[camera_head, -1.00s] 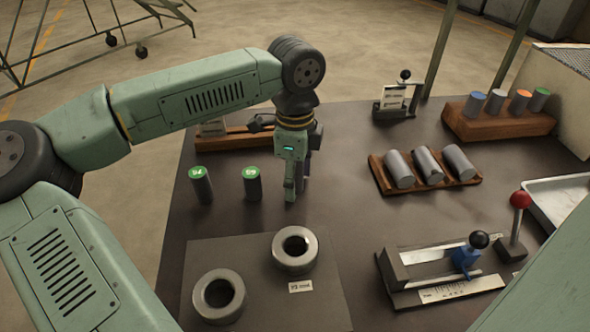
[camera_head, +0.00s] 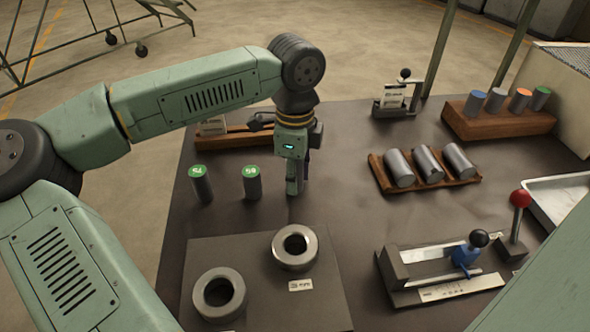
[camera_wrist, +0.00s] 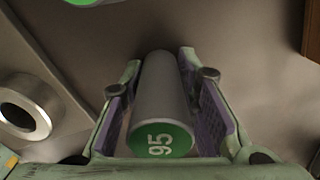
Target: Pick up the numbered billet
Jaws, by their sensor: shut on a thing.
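My gripper (camera_head: 297,190) points straight down at the table, to the right of two standing dark billets. In the wrist view my gripper (camera_wrist: 162,105) is shut on a grey billet (camera_wrist: 160,85) with a green end marked with what looks like 95. The billet lies between the two purple-lined fingers. In the head view the fingers hide it, and I cannot tell whether it touches the table. The left standing billet (camera_head: 202,188) and the right standing billet (camera_head: 251,184) have green numbered tops, with the digits hard to read.
Two metal rings (camera_head: 219,293) (camera_head: 295,247) lie on a plate in front. A wooden rack (camera_head: 428,176) holds three lying billets at right. A wooden block (camera_head: 497,124) with several coloured-top cylinders stands behind it. A sliding fixture (camera_head: 443,268) is at front right.

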